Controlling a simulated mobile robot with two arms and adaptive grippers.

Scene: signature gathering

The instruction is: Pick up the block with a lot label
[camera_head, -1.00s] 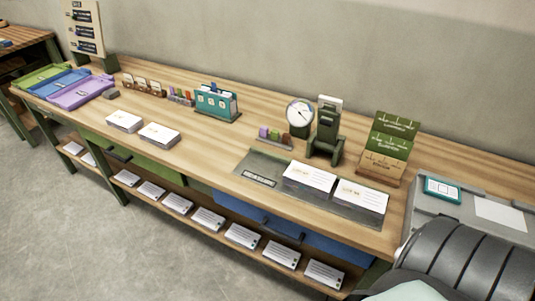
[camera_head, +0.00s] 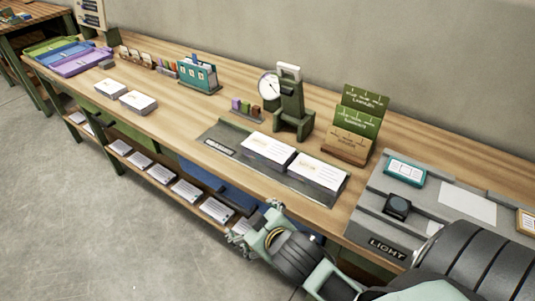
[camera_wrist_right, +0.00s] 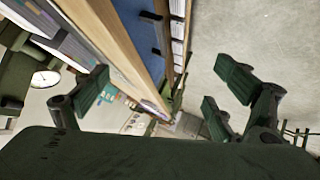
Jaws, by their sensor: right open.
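Two white paper blocks, a left one (camera_head: 268,148) and a right one (camera_head: 318,171), lie side by side on a grey tray (camera_head: 240,137). Both have small orange print on top, too small to read, so I cannot tell which has a lot label. Two more white blocks, (camera_head: 111,88) and (camera_head: 138,101), lie further left on the bench. My right gripper (camera_head: 254,219) is open and empty in front of the bench edge, below the tray blocks. Its spread fingers also show in the right wrist view (camera_wrist_right: 160,95). My left gripper is not in view.
A lower shelf holds several paper blocks (camera_head: 217,209). Behind the tray stand a dial device (camera_head: 290,105) and green and brown card holders (camera_head: 358,120). A grey station marked LIGHT (camera_head: 388,248) is at the right. Bench wood between the left blocks and the tray is clear.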

